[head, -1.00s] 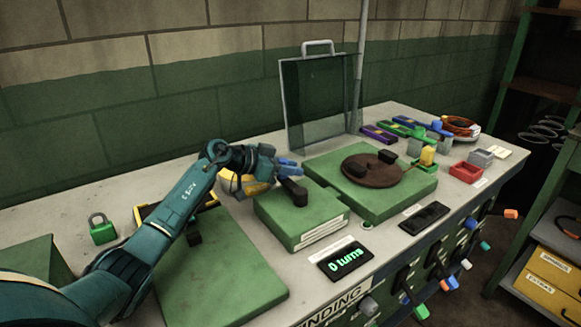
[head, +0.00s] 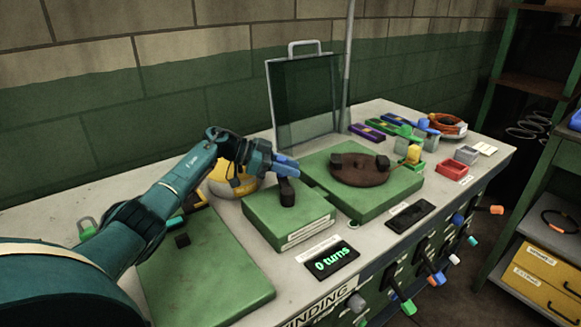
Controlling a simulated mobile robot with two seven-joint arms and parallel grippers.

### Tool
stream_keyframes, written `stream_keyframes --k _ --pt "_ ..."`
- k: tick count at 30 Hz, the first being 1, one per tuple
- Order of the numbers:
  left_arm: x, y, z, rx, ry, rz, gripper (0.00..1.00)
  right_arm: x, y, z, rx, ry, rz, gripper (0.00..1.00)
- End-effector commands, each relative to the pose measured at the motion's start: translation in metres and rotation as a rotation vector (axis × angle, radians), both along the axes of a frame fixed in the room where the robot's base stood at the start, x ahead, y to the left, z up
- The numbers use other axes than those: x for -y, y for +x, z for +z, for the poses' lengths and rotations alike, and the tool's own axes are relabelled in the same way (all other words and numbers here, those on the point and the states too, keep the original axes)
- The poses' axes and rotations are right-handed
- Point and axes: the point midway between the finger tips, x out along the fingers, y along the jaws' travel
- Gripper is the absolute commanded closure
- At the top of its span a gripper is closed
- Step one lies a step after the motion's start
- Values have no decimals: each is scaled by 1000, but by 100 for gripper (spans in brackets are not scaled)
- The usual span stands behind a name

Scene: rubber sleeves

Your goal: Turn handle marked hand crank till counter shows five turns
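A green box (head: 290,227) with a white label on its front stands mid-bench; the label is too small to read. A black crank handle (head: 287,193) sits on its top. The counter (head: 331,262) in front of the box reads "0 turns". My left gripper (head: 286,166) has blue fingertips just above and behind the black handle. I cannot tell whether they touch it or how far apart they are. To the right, a brown disc (head: 360,176) with dark blocks on it lies on a larger green base (head: 386,203). My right gripper is out of view.
A clear upright guard (head: 305,104) stands behind the base. A yellow rounded object (head: 222,184) is partly behind my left arm. A red tray (head: 459,168) and several coloured blocks lie at right. A flat green plate (head: 205,275) lies at the front left. Coloured knobs line the bench front.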

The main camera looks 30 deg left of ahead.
Motion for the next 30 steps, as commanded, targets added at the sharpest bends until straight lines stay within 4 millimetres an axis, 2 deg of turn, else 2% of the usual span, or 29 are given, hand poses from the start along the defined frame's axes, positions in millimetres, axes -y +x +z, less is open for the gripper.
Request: stream_keyframes --k 1,7,17,20,30 --pt "1 0 -1 -1 -1 -1 69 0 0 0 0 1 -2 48" --pt "0 0 0 0 0 0 53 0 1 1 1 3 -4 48" --pt "-5 -3 2 0 1 3 53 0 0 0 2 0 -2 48" --pt "-16 -10 7 0 3 4 53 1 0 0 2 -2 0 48" --pt "-72 -49 35 0 3 4 53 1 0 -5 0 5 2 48"
